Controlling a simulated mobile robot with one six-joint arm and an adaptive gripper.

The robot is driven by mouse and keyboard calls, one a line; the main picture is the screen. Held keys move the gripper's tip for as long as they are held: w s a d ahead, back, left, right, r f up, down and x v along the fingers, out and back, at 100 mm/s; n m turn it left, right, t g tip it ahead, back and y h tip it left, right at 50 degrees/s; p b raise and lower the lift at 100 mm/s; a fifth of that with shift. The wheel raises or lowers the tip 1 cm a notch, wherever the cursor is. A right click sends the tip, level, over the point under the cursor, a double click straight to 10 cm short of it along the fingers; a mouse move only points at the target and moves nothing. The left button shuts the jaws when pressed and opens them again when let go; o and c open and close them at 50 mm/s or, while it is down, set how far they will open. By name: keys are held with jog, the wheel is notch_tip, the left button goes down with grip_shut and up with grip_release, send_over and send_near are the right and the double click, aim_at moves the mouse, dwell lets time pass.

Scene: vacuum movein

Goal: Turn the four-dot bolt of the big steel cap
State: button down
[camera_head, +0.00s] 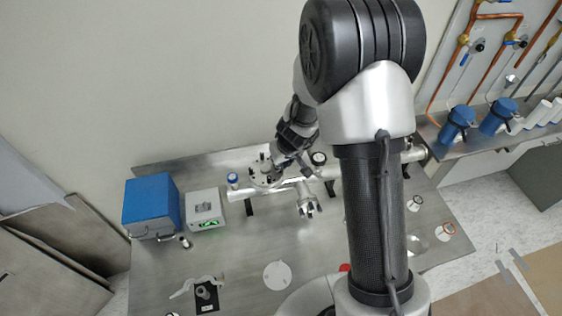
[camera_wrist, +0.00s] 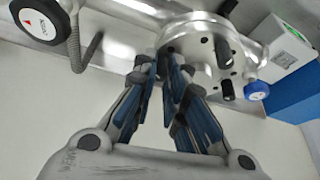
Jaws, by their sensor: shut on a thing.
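The big steel cap (camera_wrist: 203,42) is a shiny round flange at the top of the wrist view, with black bolts around it and small dark dots on its face. It also shows, small, in the head view (camera_head: 262,179). My gripper (camera_wrist: 166,62) reaches the cap's near left edge, with its blue-padded fingers shut on a dark bolt there. The fingers hide most of that bolt, and I cannot read its dot mark. Other black bolts (camera_wrist: 226,88) stand free on the right side of the cap. In the head view my gripper is too small to make out clearly.
A blue-capped knob (camera_wrist: 256,90) sits right of the cap. A round gauge or knob (camera_wrist: 40,26) and a ribbed hose are on the left. A blue box (camera_head: 151,205) and a grey box with a green display (camera_head: 206,211) stand on the steel bench (camera_head: 240,262).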

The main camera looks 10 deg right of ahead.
jog(key=m+p, duration=0.1)
jog(key=p, duration=0.1)
jog(key=m+h+p, duration=0.1)
jog(key=p, duration=0.1)
jog(key=shift+a+r+m, duration=0.15)
jog(key=shift+r+m, duration=0.15)
jog(key=shift+m, duration=0.1)
jog(key=m+h+p, duration=0.1)
jog(key=m+p, duration=0.2)
jog(key=p, duration=0.5)
jog(key=shift+w+f+m, duration=0.1)
jog(key=shift+m, duration=0.2)
jog(key=shift+p, duration=0.3)
jog(key=shift+f+m+h, duration=0.2)
jog(key=shift+m+h, duration=0.1)
jog(key=c, duration=1.9)
grip_release()
jog(key=shift+f+b, duration=0.2)
jog(key=shift+b, duration=0.75)
